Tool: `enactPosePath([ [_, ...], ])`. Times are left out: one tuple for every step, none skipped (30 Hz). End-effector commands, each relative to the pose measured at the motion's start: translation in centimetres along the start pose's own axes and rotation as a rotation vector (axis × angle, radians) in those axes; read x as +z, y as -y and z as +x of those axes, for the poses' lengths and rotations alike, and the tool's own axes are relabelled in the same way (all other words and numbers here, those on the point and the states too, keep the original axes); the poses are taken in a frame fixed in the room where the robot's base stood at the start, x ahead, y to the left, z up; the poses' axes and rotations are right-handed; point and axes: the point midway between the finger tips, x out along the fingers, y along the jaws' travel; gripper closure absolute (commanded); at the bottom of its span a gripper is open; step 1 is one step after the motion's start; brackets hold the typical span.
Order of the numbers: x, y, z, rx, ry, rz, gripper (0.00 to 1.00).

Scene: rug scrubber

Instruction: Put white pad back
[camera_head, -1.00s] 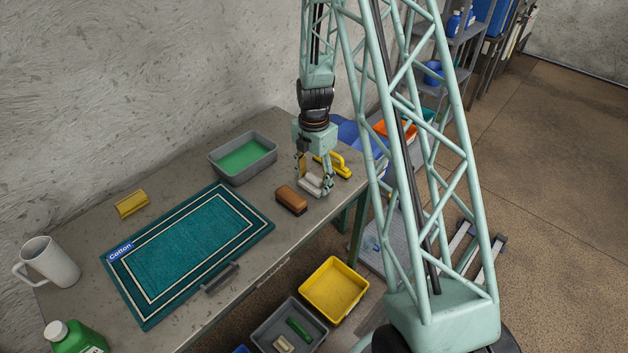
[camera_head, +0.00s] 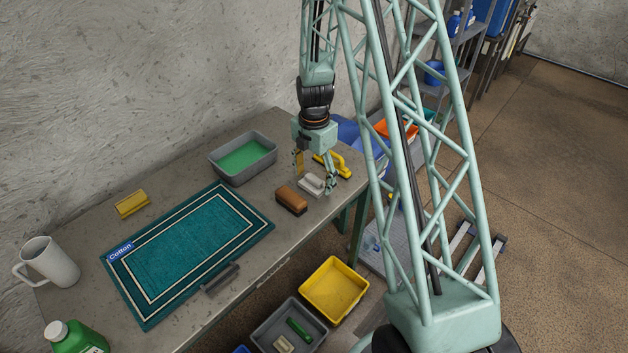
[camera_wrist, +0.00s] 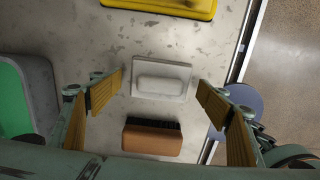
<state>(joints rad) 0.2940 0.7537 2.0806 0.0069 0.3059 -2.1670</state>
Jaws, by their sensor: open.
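The white pad (camera_head: 311,183) rests on the workbench near its right end. In the wrist view the white pad (camera_wrist: 161,78) lies flat between the spread fingers, with a gap on each side. My gripper (camera_head: 314,182) is open and points down over the pad. It shows in the wrist view (camera_wrist: 160,90) with its fingers wide apart and nothing held. In the head view the fingers partly hide the surroundings of the pad.
A brown brush (camera_head: 291,200) lies just left of the pad, and a yellow-handled tool (camera_head: 341,165) lies just beyond it. A grey tray (camera_head: 218,172) with green content and a teal rug (camera_head: 190,250) lie farther left. The bench edge is close by.

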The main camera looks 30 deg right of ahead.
Motion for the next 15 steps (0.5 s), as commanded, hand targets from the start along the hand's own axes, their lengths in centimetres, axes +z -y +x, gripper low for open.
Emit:
enactPosePath([
  [0.0,-0.1,-0.5,0.001,0.001,0.0,0.3],
  [0.0,-0.1,-0.7,0.001,0.001,0.0,0.3],
  [0.0,-0.1,-1.1,0.001,0.001,0.0,0.3],
  [0.0,0.0,-1.4,0.001,0.001,0.0,0.3],
  [0.0,0.0,-1.7,0.001,0.001,0.0,0.3],
  [0.0,0.0,-2.1,0.001,0.001,0.0,0.3],
  [0.0,0.0,-2.5,0.002,0.001,0.0,0.3],
  [0.0,-0.1,-2.8,0.002,0.001,0.0,0.3],
  [0.0,-0.1,-3.3,0.002,0.001,0.0,0.3],
  [0.0,-0.1,-3.6,0.002,0.001,0.0,0.3],
  [0.0,-0.1,-4.0,0.002,0.001,0.0,0.3],
  [0.0,-0.1,-4.4,0.002,0.001,0.0,0.3],
  [0.0,-0.1,-4.7,0.002,0.001,0.0,0.3],
  [0.0,0.0,-5.1,0.001,0.001,0.0,0.3],
  [0.0,0.0,-5.5,0.001,0.001,0.0,0.3],
])
